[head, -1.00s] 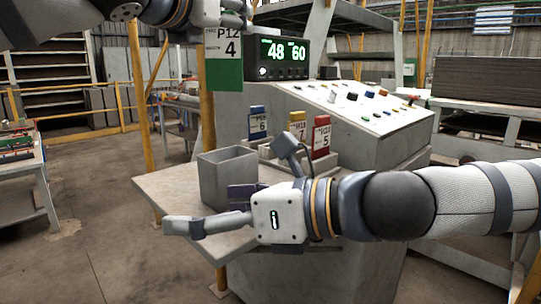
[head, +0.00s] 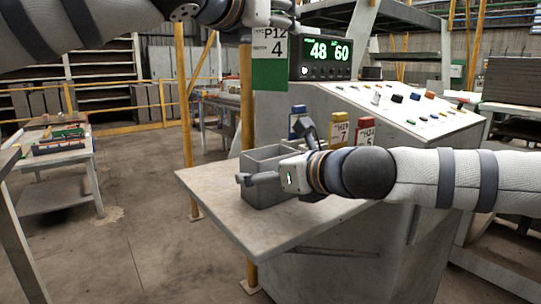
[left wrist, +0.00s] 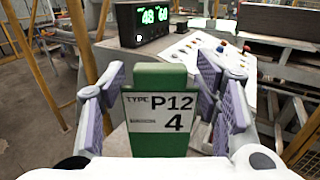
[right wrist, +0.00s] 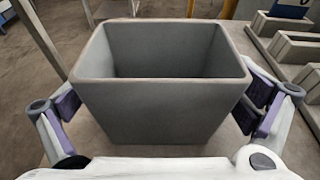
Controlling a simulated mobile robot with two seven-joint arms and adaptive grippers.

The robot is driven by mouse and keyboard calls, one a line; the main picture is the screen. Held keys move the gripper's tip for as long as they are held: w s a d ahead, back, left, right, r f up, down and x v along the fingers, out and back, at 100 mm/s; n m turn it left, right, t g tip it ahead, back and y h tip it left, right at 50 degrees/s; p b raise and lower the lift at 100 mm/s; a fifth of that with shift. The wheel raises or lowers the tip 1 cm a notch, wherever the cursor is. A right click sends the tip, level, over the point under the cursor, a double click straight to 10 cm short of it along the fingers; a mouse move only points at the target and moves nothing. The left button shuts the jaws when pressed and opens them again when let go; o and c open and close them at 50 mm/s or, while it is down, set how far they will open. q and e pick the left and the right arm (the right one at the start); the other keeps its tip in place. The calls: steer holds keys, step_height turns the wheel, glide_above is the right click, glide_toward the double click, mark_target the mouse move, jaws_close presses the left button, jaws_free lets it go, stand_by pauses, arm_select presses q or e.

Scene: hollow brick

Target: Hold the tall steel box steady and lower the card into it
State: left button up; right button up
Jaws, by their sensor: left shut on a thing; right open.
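The card (head: 270,66) is green with a white label reading P12 and 4. It hangs upright from my left gripper (head: 275,25), high above the table, and fills the middle of the left wrist view (left wrist: 160,112). The left gripper is shut on its upper part. The steel box (head: 264,198) is a grey, open-topped box upright on the table, below the card. In the right wrist view the box (right wrist: 160,115) looks empty as far as I see. My right gripper (right wrist: 165,110) is open, with one finger on each side of it. I see small gaps beside the walls.
The box stands on a grey table ledge (head: 235,222) at the console (head: 400,112). Blue (head: 298,118), yellow (head: 338,128) and red (head: 366,128) cards stand in a row behind it. A display (head: 327,58) reads 48 and 60. The ledge is bare in front.

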mark_target(270, 81)
steer(key=shift+w, duration=0.1)
steer(key=c, duration=1.4)
arm_select(q)
steer(key=f+n+y, duration=0.1)
steer(key=y, duration=0.1)
steer(key=f+n+t+y, duration=0.1)
steer(key=f+n+y, duration=0.1)
steer(key=w+d+f+n+y, duration=0.1)
steer(key=f+y, duration=0.1)
steer(key=y, duration=0.1)
steer(key=shift+w+f+n+t, duration=0.1)
steer(key=shift+f+n+t, duration=0.1)
steer(key=shift+n+t, duration=0.1)
steer(key=shift+s+a+f+n+y, duration=0.15)
steer(key=shift+n+y, duration=0.2)
steer(key=shift+y, duration=0.2)
steer(key=shift+s+f+n+y, duration=0.15)
steer(key=shift+n+y, duration=0.2)
steer(key=shift+y, duration=0.2)
steer(key=shift+s+a+f+n+y, duration=0.2)
steer(key=shift+s+n+y, duration=0.2)
steer(key=shift+n+y, duration=0.45)
steer(key=shift+a+f, duration=0.1)
steer(key=shift+f, duration=1.7)
